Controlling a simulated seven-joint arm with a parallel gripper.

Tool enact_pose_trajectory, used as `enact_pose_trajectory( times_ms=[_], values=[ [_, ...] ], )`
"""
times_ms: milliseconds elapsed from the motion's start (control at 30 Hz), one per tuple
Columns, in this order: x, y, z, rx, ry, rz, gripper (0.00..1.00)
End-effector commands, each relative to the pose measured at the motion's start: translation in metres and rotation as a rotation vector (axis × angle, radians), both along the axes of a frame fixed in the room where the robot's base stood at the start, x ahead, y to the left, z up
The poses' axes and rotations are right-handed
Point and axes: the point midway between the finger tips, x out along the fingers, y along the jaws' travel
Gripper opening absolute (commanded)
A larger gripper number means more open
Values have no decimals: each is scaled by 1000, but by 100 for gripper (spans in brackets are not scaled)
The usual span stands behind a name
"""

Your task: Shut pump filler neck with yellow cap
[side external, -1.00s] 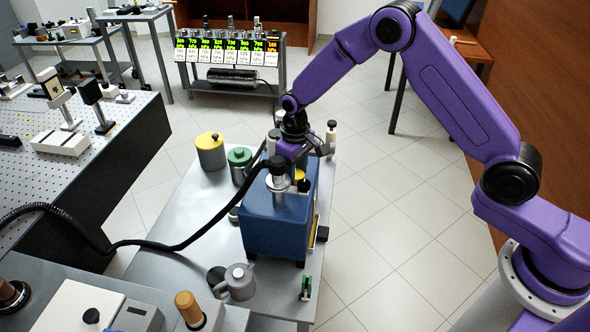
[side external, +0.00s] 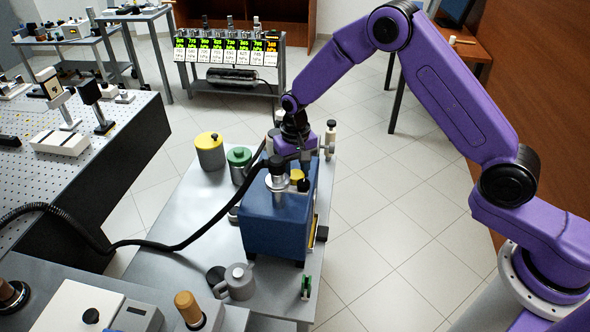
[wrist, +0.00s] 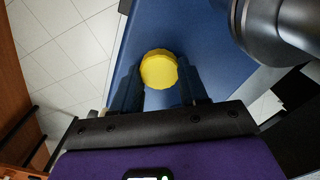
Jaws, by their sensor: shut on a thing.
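The blue pump (side external: 272,222) stands on the grey table, and its blue top also shows in the wrist view (wrist: 205,45). The yellow cap (wrist: 160,70) is round with a ridged edge and sits between my fingers in the wrist view. It shows as a small yellow patch (side external: 297,174) over the pump top in the side view. My gripper (side external: 303,172) points down over the pump top and is shut on the cap; its fingers also show in the wrist view (wrist: 160,90). The filler neck is hidden, so I cannot tell how the cap sits on it.
A silver cylinder with a dark top (side external: 277,175) rises beside the cap, with a black hose (side external: 190,243) leading left. A yellow-topped canister (side external: 210,150), a green-topped canister (side external: 239,163) and a grey can (side external: 238,282) stand on the table (side external: 180,225).

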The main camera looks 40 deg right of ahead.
Motion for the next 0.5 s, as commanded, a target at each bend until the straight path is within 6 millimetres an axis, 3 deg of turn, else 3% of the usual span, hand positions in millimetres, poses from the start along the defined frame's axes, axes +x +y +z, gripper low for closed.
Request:
enact_pose_trajectory(
  times_ms=[300, 333, 400, 500],
  values=[
    [2, 1, 6, 4, -7, -91, 0],
    [2, 1, 6, 4, -7, -91, 46],
    [2, 1, 6, 4, -7, -90, 69],
    [2, 0, 5, 4, -6, -88, 72]
  ],
)
